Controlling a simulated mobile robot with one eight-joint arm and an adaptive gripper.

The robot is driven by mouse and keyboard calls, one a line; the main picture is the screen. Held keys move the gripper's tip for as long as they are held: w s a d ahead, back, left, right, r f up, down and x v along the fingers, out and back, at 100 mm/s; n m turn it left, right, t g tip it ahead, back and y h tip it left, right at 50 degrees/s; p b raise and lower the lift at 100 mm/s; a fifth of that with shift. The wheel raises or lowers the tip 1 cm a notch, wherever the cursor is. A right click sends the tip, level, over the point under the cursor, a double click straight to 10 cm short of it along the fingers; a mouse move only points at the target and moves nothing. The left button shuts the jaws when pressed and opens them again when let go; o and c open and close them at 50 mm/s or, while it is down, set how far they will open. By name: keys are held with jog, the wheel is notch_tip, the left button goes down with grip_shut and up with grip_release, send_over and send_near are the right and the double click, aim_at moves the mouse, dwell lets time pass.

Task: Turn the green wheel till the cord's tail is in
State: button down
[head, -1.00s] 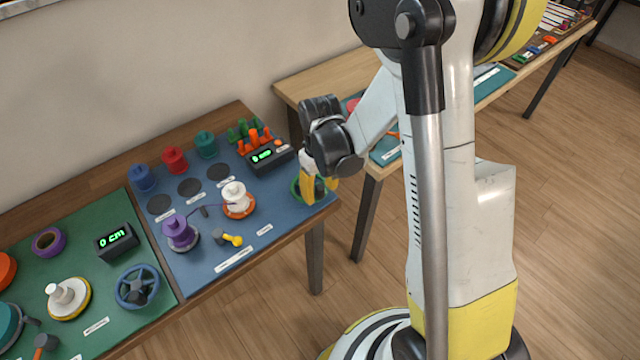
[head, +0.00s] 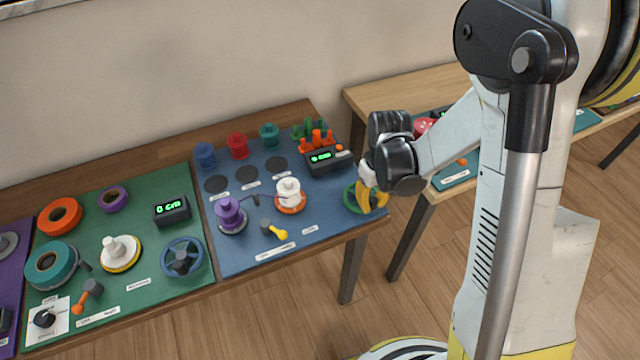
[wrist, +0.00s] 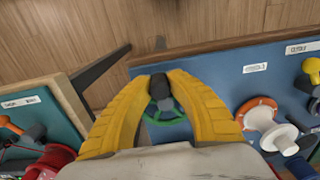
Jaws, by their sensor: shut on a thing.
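The green wheel (head: 350,195) sits at the right end of the blue board (head: 235,258). It also shows in the wrist view (wrist: 151,113), below and between my fingers. My gripper (head: 374,204) has yellow fingers pointing down at the wheel. In the wrist view, its fingertips (wrist: 160,78) are closed on the dark knob (wrist: 160,95) of the wheel. A display box (head: 328,162) with small green digits stands behind the wheel; I cannot read the digits surely. I cannot make out the cord's tail; my fingers hide part of the wheel.
A white spool on an orange ring (head: 290,200) and a purple spool (head: 229,212) stand left of the wheel. A small yellow-ended crank (head: 275,231) lies in front. A green board (head: 135,293) with a blue wheel (head: 182,259) is further left. A gap separates the right-hand table.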

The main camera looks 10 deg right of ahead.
jog(key=shift+f+b, duration=0.1)
jog(key=shift+b, duration=0.2)
jog(key=shift+f+b, duration=0.15)
jog(key=shift+b, duration=1.75)
